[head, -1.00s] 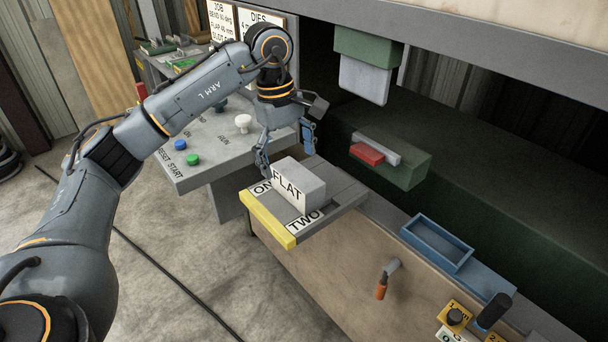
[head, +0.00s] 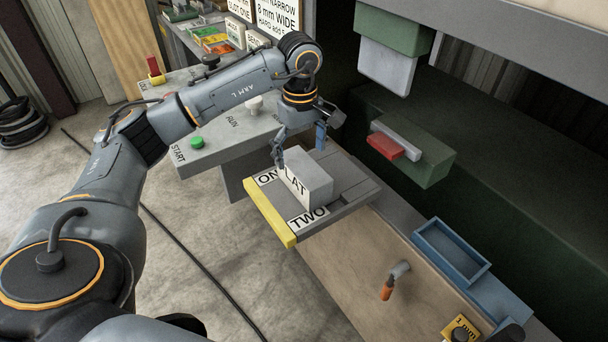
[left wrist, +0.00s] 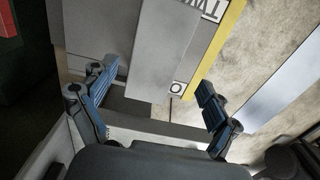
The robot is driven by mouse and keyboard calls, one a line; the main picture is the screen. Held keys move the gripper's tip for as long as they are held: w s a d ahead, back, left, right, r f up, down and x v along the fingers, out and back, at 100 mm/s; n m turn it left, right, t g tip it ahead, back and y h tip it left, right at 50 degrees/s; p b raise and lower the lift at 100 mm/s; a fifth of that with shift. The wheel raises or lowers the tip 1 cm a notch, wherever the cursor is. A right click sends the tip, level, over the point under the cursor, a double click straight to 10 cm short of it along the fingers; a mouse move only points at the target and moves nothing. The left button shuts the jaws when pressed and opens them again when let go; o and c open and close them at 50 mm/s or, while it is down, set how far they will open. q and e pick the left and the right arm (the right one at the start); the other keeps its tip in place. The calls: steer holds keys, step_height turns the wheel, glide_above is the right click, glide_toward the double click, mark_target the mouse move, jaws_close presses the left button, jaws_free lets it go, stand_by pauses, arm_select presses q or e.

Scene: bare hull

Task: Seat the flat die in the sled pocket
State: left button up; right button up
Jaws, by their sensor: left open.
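The flat die (head: 312,180) is a light grey block with a partly covered FLAT label. It rests on the grey sled (head: 345,205), which has a yellow front edge and labels ONE and TWO. My left gripper (head: 300,150) is open at the die's far left end, and one finger covers the label's first letter. In the left wrist view the open fingers (left wrist: 154,76) lie on either side of the die's end (left wrist: 160,55), not visibly closed on it. The pocket under the die is hidden. My right gripper is not in view.
A control panel (head: 215,140) with a green button is left of the sled. The green press body (head: 480,170) bears a red block (head: 384,146). An upper tool (head: 388,65) hangs above it.

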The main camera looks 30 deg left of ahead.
mark_target(304, 166)
arm_select(q)
steer(key=shift+d+f+p, duration=0.15)
steer(key=shift+f+p, duration=0.55)
steer(key=shift+f, duration=0.15)
steer(key=f, duration=0.2)
steer(key=shift+w+f+p, duration=0.2)
steer(key=shift+f+p, duration=0.1)
steer(key=shift+p, duration=0.1)
steer(key=shift+f, duration=0.4)
steer(key=shift+c, duration=0.2)
steer(key=c, duration=1.8)
steer(key=shift+w, duration=0.1)
jaws_close()
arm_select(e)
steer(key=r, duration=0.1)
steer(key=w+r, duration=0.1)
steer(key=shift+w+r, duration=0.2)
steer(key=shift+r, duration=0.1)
